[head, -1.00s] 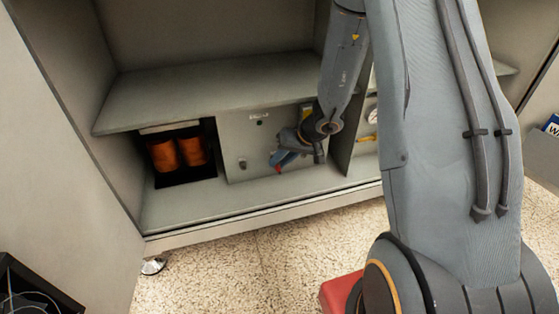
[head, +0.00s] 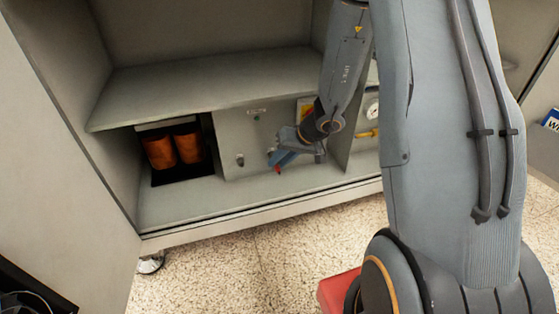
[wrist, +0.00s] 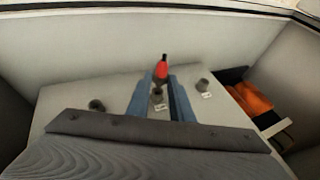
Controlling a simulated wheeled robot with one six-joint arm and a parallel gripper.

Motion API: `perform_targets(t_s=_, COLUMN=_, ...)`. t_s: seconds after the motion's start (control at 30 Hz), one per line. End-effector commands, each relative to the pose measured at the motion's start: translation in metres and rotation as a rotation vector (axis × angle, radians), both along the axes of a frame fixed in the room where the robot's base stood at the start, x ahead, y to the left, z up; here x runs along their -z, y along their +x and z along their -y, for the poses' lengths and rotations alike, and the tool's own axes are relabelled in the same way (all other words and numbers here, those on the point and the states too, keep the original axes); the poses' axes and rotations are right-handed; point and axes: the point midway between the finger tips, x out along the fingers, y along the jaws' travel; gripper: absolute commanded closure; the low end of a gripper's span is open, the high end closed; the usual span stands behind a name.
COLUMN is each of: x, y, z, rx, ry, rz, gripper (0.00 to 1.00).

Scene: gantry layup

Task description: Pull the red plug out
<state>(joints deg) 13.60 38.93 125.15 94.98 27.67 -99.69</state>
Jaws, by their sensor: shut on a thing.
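The red plug (wrist: 162,70), with a dark end, shows between the tips of the blue fingers in the wrist view. My gripper (wrist: 161,80) is shut on it. In the head view a small red bit of the plug (head: 278,169) shows just below the fingertips (head: 277,160), in front of the grey panel (head: 232,132). A round grey socket (wrist: 157,95) shows between the fingers, close to the plug. I cannot tell whether the plug still touches it.
Grey knobs or sockets (wrist: 97,105) (wrist: 203,84) sit on either side. Orange coils (head: 188,145) stand in a dark bay left of the panel. A shelf (head: 210,88) hangs close above. A partition (head: 341,157) stands right of the arm, with a gauge (head: 373,110) beyond.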

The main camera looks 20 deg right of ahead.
Motion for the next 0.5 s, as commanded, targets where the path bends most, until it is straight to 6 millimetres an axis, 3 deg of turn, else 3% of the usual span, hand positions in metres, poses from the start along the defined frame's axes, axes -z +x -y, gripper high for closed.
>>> perform_targets(t_s=0.5, x=0.0014, y=-0.0082, z=0.0004, rx=0.001, ry=0.0, rz=0.001, gripper=1.0)
